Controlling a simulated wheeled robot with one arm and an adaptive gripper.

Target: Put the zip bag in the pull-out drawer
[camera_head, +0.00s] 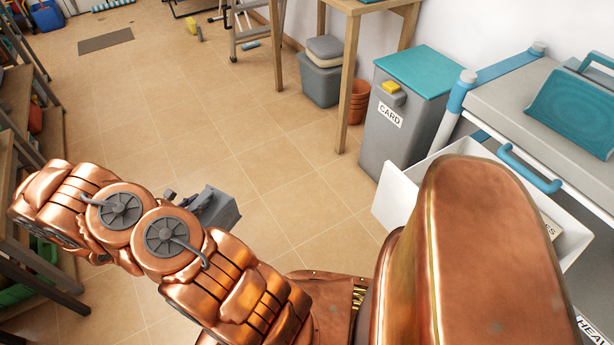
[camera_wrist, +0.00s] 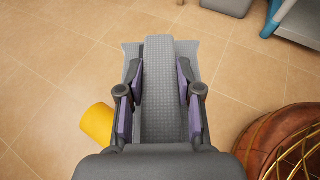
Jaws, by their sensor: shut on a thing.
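My gripper (camera_wrist: 160,100) has its purple-padded fingers closed on a grey textured thing, which I take to be the zip bag (camera_wrist: 160,60). A wider, smoother grey part shows behind its far end. In the head view the grey held thing (camera_head: 222,213) is above the tiled floor, partly hidden by my copper arm. The pull-out drawer (camera_head: 397,196) is white and stands open under the grey-topped unit at the right. It is well to the right of my gripper. My copper body hides much of its front and inside.
A grey bin (camera_head: 398,133) with a teal lid, labelled CARD, stands beyond the drawer. Wooden shelving (camera_head: 22,110) lines the left. A yellow thing (camera_wrist: 97,124) shows beside my gripper. The middle floor is clear.

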